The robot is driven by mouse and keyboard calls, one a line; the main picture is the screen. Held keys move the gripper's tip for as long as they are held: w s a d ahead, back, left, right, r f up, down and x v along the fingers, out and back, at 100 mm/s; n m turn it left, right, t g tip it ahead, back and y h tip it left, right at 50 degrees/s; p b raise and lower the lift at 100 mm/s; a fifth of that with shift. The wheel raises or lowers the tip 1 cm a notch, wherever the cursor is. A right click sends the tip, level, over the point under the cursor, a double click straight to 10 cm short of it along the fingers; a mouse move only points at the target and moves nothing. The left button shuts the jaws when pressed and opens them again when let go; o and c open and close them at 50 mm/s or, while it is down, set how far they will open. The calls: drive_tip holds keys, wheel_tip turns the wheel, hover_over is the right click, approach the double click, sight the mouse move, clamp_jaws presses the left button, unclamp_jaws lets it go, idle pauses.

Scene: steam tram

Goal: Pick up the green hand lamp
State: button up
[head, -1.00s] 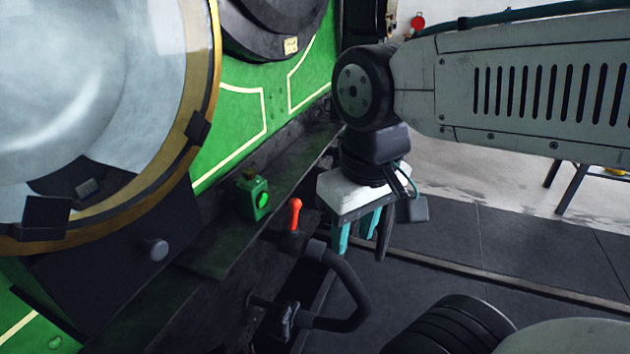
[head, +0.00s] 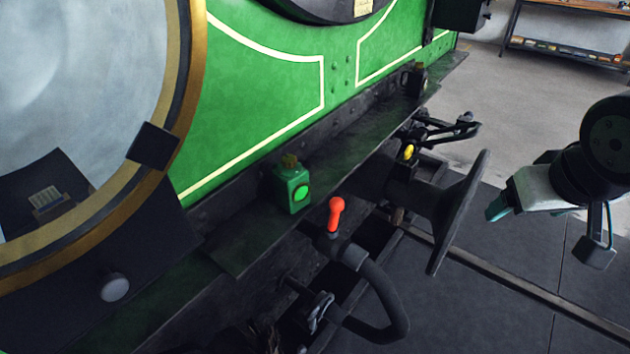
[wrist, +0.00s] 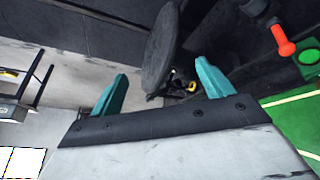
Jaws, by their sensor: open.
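The green hand lamp (head: 293,187) stands upright on the dark ledge (head: 245,245) of the green tram front. It has a brass-coloured top and a bright green lens facing the right. In the wrist view part of the lamp (wrist: 308,58) shows at the upper right edge. My gripper (head: 495,208) is at the right in the head view, well apart from the lamp. In the wrist view its two teal fingers (wrist: 160,88) are spread with nothing between them.
A red-handled tap (head: 336,213) with a curved black hose (head: 385,285) is just right of the lamp. A round buffer (head: 460,212) juts out between lamp and gripper. A dark lamp (head: 416,80) stands farther along the ledge. Open floor (head: 540,265) lies at the right.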

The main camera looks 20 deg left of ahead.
sight(292, 180)
drive_tip(key=w+a+f+n+t+y, duration=0.3)
drive_tip(key=w+a+f+n+y, duration=0.1)
drive_tip(key=w+a, duration=0.85)
drive_tip(key=s+a+f+n+y, duration=0.1)
drive_tip(key=a+f+y, duration=0.1)
drive_tip(key=a, duration=0.5)
drive_tip(key=s+a+f+n+g+y, duration=0.1)
drive_tip(key=s+a+n+y, duration=0.1)
drive_tip(key=a, duration=0.5)
drive_tip(key=s+a+f+n+y, duration=0.2)
drive_tip(key=a+y, duration=0.1)
drive_tip(key=a, duration=0.5)
drive_tip(key=shift+s+a+f+g+y, duration=0.1)
drive_tip(key=shift+s+f+g+y, duration=0.15)
drive_tip(key=shift+f+g+y, duration=0.05)
drive_tip(key=x, duration=0.7)
drive_tip(key=shift+w+a+r, duration=0.15)
drive_tip(key=c, duration=1.4)
